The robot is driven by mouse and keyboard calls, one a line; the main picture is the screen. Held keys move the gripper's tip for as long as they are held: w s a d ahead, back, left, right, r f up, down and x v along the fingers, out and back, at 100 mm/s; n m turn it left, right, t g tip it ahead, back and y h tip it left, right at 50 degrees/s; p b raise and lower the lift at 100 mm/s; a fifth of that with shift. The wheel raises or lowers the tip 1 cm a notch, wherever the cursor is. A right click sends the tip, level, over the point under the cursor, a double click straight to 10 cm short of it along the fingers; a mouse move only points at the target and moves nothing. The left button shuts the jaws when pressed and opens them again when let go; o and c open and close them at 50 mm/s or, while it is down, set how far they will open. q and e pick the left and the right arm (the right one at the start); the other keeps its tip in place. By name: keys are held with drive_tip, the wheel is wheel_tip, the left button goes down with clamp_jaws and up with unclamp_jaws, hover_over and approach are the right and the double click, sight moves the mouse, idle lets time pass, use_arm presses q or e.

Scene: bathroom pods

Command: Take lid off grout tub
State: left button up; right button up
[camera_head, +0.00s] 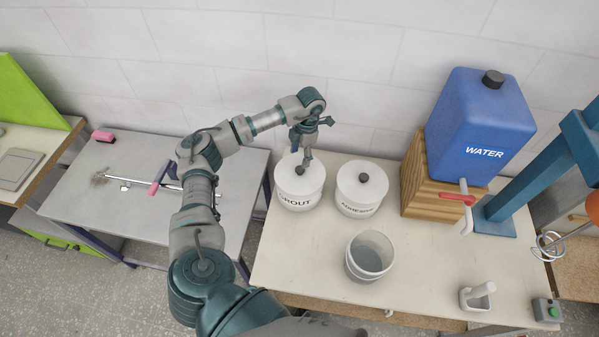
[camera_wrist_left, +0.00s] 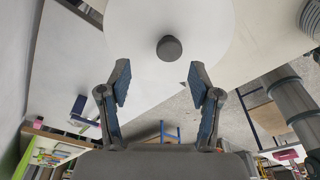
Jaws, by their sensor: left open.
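The grout tub (camera_head: 297,197) is a white round tub marked GROUT, standing at the left of the pale workbench. Its white lid has a dark round knob (camera_head: 300,171). My left gripper (camera_head: 306,160) is just above the lid, close to the knob. In the left wrist view, the white lid (camera_wrist_left: 200,30) fills the top middle, and the knob (camera_wrist_left: 169,48) lies beyond the fingertips. My left gripper (camera_wrist_left: 163,78) is open there, with nothing between its fingers. My right gripper is not in view.
The adhesive tub (camera_head: 358,200) with its own knob stands close to the right. An empty grey bucket (camera_head: 369,256) is in front. The blue water container (camera_head: 478,125) sits on a wooden stand (camera_head: 427,185). A grey table (camera_head: 130,225) with tools is at left.

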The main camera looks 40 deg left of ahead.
sight(300, 169)
use_arm(q)
drive_tip(key=shift+s+f, duration=0.15)
drive_tip(key=shift+f, duration=0.45)
drive_tip(key=f, duration=0.1)
drive_tip(key=f+p, duration=0.1)
drive_tip(key=d+f, duration=0.1)
drive_tip(key=shift+s+f, duration=0.3)
drive_tip(key=shift+f+p, duration=0.3)
drive_tip(key=shift+f, duration=0.2)
drive_tip(key=shift+a, duration=0.1)
drive_tip(key=shift+c, duration=0.2)
drive_tip(key=shift+a, duration=0.1)
drive_tip(key=c, duration=0.8)
clamp_jaws()
drive_tip(key=shift+s, duration=0.1)
